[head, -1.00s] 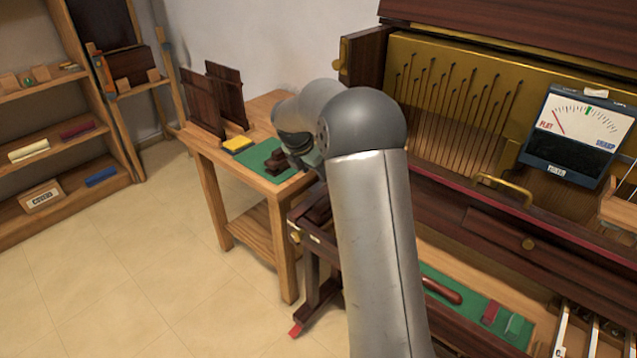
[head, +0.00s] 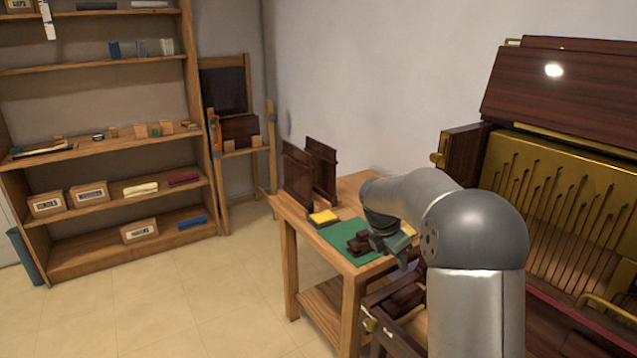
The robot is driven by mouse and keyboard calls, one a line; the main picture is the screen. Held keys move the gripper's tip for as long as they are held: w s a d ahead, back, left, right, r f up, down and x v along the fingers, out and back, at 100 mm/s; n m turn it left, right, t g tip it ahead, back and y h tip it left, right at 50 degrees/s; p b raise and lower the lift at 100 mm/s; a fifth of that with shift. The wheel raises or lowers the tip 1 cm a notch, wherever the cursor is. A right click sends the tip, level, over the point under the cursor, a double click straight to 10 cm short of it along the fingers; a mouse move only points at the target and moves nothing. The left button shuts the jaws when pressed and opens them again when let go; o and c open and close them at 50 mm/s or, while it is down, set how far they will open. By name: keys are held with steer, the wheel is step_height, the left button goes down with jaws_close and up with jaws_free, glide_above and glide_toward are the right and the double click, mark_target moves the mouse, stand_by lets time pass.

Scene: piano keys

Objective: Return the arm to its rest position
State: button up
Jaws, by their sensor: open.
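My arm rises from the bottom right of the head view and bends left at a dark grey elbow. My gripper (head: 402,254) points down by the right edge of the green mat (head: 345,232) on the wooden side table (head: 352,191). It is open, small and partly turned away. I see nothing held in it. Small dark wooden pieces (head: 361,243) lie on the mat just left of it; I cannot tell whether it touches them.
The opened piano (head: 560,180) is close on the right. A tall shelf (head: 110,70) stands at the back left. The tiled floor (head: 190,300) at front left is clear.

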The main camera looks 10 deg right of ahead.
steer(key=s+a+r+m+y+p, duration=0.1)
steer(key=s+a+r+m, duration=0.25)
steer(key=s, duration=0.45)
steer(key=s+a+r+m+y+p, duration=0.1)
steer(key=s+a+r+m, duration=0.15)
steer(key=s+m, duration=0.35)
steer(key=s+a+m, duration=0.2)
steer(key=s+m, duration=0.2)
steer(key=s, duration=0.3)
steer(key=s+a+f+m+g+y+p, duration=0.1)
steer(key=s+m, duration=0.3)
steer(key=s, duration=0.4)
steer(key=s+a+f+m+y+p, duration=0.1)
steer(key=s+a+m, duration=0.3)
steer(key=s, duration=0.3)
steer(key=shift+s+f+g, duration=0.25)
steer(key=shift+s+g, duration=0.05)
steer(key=shift+o, duration=0.3)
